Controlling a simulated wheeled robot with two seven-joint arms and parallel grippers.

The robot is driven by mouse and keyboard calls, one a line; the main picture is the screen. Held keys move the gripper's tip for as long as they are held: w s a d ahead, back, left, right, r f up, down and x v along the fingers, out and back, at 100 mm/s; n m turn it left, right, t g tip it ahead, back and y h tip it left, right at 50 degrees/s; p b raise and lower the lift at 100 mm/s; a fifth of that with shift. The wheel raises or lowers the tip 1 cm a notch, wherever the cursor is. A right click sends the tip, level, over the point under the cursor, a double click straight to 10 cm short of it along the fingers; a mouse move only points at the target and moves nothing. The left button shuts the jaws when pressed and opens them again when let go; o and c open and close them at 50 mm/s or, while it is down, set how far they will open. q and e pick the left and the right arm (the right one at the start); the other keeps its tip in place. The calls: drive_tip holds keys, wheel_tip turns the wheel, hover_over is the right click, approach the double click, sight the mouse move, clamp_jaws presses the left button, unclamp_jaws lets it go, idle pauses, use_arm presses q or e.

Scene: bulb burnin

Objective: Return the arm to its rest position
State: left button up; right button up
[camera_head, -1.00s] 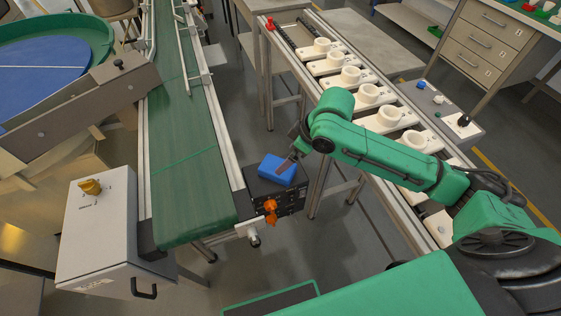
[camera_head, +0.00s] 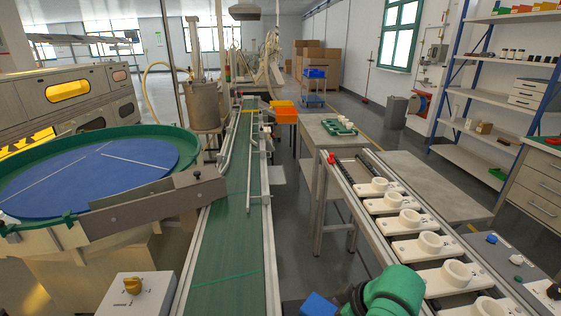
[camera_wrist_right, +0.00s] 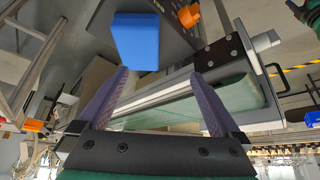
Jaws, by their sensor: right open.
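My right arm's green link shows at the bottom of the head view, right of centre. My right gripper (camera_wrist_right: 160,72) is open in the right wrist view, with nothing between its two purple-grey fingers. A blue block (camera_wrist_right: 137,40) is just beyond the left fingertip there; I cannot tell whether they touch. The top of the blue block (camera_head: 318,305) also shows at the bottom edge of the head view, beside my arm. My left gripper is not in view.
A round blue-topped feeder (camera_head: 90,175) stands left. A rail of white ring holders (camera_head: 430,243) stands right, close to my arm. Open floor lies between conveyor and rail.

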drive_tip(key=s+d+f+m+h, duration=0.4)
drive_tip(key=s+d+f+m, duration=0.35)
drive_tip(key=s+d, duration=0.4)
wheel_tip(320, 180, down, 20)
drive_tip(key=s+g+p, duration=0.2)
drive_tip(key=s+p, duration=0.1)
drive_tip(key=s+d+f+g+p, duration=0.1)
drive_tip(key=s+d+f+p, duration=0.1)
drive_tip(key=s+f, duration=1)
drive_tip(key=s+n, duration=0.1)
drive_tip(key=s, duration=0.3)
drive_tip(key=shift+s+f, duration=0.4)
drive_tip(key=shift+d, duration=0.1)
